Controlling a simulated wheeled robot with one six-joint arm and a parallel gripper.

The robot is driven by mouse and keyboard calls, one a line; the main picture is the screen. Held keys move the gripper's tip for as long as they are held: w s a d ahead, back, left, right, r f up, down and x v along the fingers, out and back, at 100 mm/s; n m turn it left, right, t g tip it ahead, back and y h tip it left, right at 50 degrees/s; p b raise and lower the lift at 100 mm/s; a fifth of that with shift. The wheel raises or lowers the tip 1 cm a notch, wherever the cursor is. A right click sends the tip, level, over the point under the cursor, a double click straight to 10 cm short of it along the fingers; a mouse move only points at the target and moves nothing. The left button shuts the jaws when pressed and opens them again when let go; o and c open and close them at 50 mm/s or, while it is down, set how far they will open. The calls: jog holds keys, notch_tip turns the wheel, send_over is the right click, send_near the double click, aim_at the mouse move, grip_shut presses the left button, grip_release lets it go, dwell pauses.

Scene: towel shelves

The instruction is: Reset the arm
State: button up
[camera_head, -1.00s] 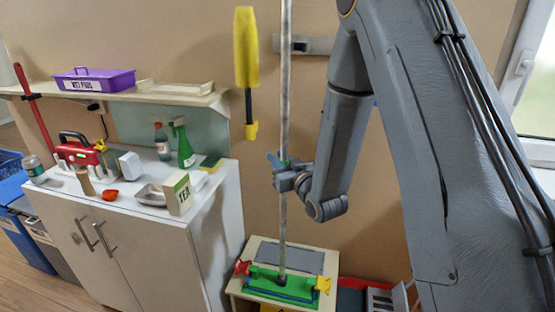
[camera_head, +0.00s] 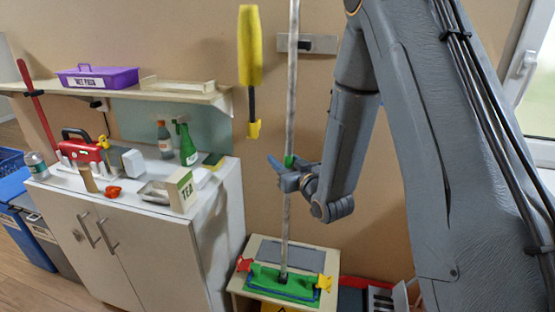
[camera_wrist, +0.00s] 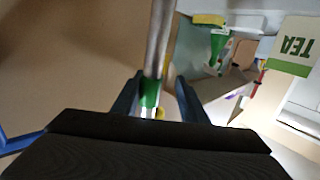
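A tall grey mop pole (camera_head: 292,80) stands nearly upright, with its flat green mop head (camera_head: 265,280) low down on a small stand. My gripper (camera_head: 282,165) is beside the pole at about mid-height, with its blue fingers either side of it. In the wrist view the fingers of my gripper (camera_wrist: 157,92) are apart, with gaps between them and the pole (camera_wrist: 160,40). A green band (camera_wrist: 150,95) on the pole shows between the fingers. My gripper looks open around the pole, not clamped on it.
A yellow duster (camera_head: 250,50) hangs on the wall left of the pole. A white cabinet (camera_head: 150,255) at the left carries bottles, a tea box (camera_head: 181,191) and a red toolbox (camera_head: 80,150). A shelf (camera_head: 190,98) above holds a purple bin (camera_head: 98,77). A window is at the right.

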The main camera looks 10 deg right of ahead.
jog(key=b+v, duration=0.1)
jog(key=v, duration=0.5)
jog(key=shift+s+d+b, duration=0.15)
jog(key=shift+s+b, duration=0.05)
jog(key=shift+b, duration=0.15)
jog(key=shift+s+d+f+g+h, duration=0.15)
jog(key=shift+d+f+g+h, duration=0.1)
jog(key=shift+f+g+h, duration=0.3)
jog(key=s+d+f+m+g+h, duration=0.1)
jog(key=s+d+f+g+h, duration=0.1)
jog(key=s+g, duration=0.5)
jog(key=s+d+f+m+g+h, duration=0.2)
jog(key=s+g, duration=0.5)
jog(key=s, duration=1.1)
jog(key=shift+d+f+m, duration=0.3)
jog(key=shift+d+f, duration=0.5)
jog(key=shift+d, duration=0.45)
jog(key=shift+h, duration=0.25)
